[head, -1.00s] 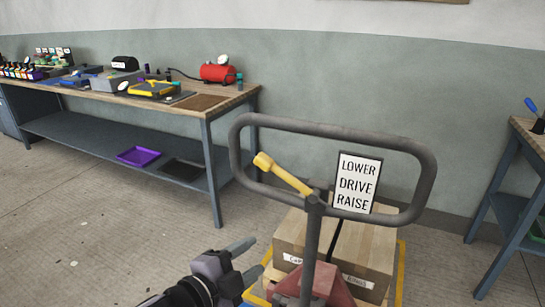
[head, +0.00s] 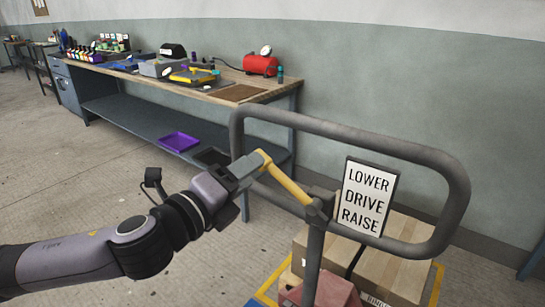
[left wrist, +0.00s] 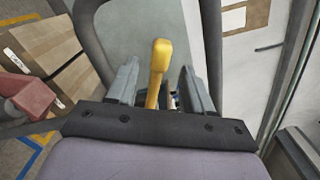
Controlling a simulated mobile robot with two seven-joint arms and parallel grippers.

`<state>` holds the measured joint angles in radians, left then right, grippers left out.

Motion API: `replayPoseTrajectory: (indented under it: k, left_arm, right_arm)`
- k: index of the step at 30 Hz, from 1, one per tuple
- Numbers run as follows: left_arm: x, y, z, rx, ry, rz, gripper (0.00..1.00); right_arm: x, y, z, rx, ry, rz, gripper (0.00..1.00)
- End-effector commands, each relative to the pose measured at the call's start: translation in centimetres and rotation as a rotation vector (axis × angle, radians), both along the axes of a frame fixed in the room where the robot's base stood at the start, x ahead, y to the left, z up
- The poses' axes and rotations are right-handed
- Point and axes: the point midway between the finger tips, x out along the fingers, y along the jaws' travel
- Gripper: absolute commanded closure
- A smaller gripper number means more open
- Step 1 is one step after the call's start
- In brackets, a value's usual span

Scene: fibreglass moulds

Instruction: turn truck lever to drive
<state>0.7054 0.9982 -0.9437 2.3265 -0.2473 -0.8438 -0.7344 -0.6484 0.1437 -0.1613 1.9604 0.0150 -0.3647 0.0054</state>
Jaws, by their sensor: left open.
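The yellow lever (head: 285,180) sits on the truck's dark handle frame (head: 345,133) and slants up to the left from its pivot. The sign (head: 367,201) beside it reads LOWER, DRIVE, RAISE from top to bottom. My left gripper (head: 252,166) is at the lever's knobbed end and partly overlaps it in the head view. In the left wrist view, the lever (left wrist: 157,72) stands between the two open fingers (left wrist: 160,86), with gaps on both sides. My right gripper is not in view.
Cardboard boxes (head: 385,262) and a red part (head: 328,290) are behind and below the handle. A workbench (head: 180,92) with tools, a red tank (head: 261,65) and a purple tray (head: 179,142) stands along the wall. Open floor (head: 60,180) lies at the left.

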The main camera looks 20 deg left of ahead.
Motion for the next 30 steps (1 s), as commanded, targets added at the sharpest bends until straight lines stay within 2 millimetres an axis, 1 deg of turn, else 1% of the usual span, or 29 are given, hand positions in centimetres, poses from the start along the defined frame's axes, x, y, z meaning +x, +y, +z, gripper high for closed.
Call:
replayPoseTrajectory:
  k: [5,12,18,23,30]
  left_arm:
    - [1.1,-0.3,0.2,0.002,-0.003,0.001,0.49]
    - [4.3,-1.4,0.2,0.001,-0.002,0.000,0.49]
    - [6.1,-2.0,0.1,0.002,0.000,0.001,0.49]
    - [6.7,-2.2,0.0,0.002,0.000,0.001,0.49]
    - [6.8,-2.2,0.0,0.002,0.000,0.001,0.49]
  right_arm:
    - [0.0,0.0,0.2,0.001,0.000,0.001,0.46]
    - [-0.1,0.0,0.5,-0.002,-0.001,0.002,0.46]
    - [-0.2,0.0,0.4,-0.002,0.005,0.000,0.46]
    - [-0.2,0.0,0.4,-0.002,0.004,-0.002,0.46]
    - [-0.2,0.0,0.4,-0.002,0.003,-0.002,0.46]
